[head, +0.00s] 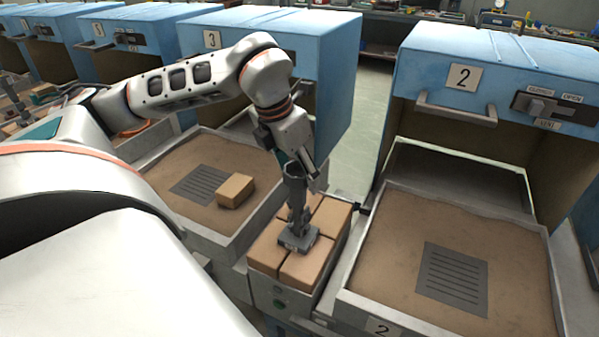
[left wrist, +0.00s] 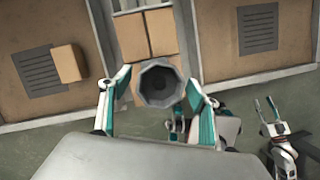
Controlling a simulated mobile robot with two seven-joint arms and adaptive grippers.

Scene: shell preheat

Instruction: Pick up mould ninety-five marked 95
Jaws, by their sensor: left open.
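A dark grey cast piece, likely the mould (head: 298,238), stands upright on the pale brown blocks between bays 3 and 2. It has a flat foot, a narrow stem and a wider cup on top. In the left wrist view its eight-sided cup (left wrist: 160,84) shows from above. No number 95 is legible on it. My left gripper (head: 304,172) is open at the top of the piece. In the left wrist view its two teal-edged fingers lie on either side of the cup, apparently with gaps. What looks like my right gripper (left wrist: 267,106) shows small at the right there; its jaw state is unclear.
The brown blocks (head: 265,250) form a close-set group on a narrow grey stand. Bay 3's sandy tray (head: 165,180), with a grille and a loose brown block (head: 236,190), lies left. Bay 2's tray (head: 390,235) has only a grille (head: 453,280). Blue hoods rise behind.

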